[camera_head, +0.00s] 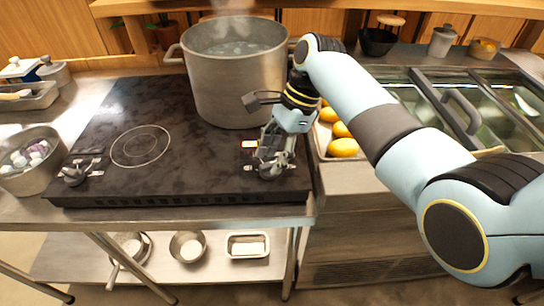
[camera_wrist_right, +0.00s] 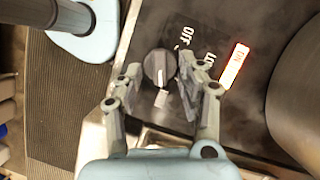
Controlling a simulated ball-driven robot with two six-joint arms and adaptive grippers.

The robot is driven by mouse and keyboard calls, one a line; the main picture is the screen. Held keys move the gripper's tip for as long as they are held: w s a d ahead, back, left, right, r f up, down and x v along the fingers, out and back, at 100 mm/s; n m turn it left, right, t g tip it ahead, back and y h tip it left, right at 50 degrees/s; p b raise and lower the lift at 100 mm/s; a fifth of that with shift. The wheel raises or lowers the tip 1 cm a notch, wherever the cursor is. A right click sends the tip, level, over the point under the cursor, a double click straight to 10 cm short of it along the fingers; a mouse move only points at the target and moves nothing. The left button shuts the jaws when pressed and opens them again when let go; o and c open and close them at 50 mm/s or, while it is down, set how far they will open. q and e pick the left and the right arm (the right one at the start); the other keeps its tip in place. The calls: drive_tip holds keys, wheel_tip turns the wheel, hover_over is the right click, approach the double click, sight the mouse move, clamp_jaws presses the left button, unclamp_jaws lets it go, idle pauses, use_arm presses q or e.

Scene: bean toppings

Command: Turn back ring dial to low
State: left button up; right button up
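A dark round dial (camera_wrist_right: 158,66) with a pale pointer mark is on the cooktop's front right, mostly hidden by my right gripper in the head view. In the right wrist view, "OFF" and "LO..." labels and a lit red-edged "ON" sign (camera_wrist_right: 235,65) are beside it. My right gripper (camera_wrist_right: 160,72) has its fingers apart, one on each side of the dial; I cannot tell if they touch it. The right gripper also shows over the dial in the head view (camera_head: 272,160). My left gripper is not in view.
A large steaming pot (camera_head: 235,85) stands on the cooktop (camera_head: 190,160) behind the right gripper. A second dial (camera_head: 75,174) is at the front left, near an empty ring (camera_head: 140,146). A tray of yellow food (camera_head: 343,148) is close to the right of the gripper.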

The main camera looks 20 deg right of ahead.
drive_tip(key=shift+a+f, duration=0.2)
drive_tip(key=shift+f, duration=0.3)
drive_tip(key=shift+c, duration=0.3)
drive_tip(key=c, duration=0.7)
drive_tip(key=shift+s, duration=0.1)
clamp_jaws()
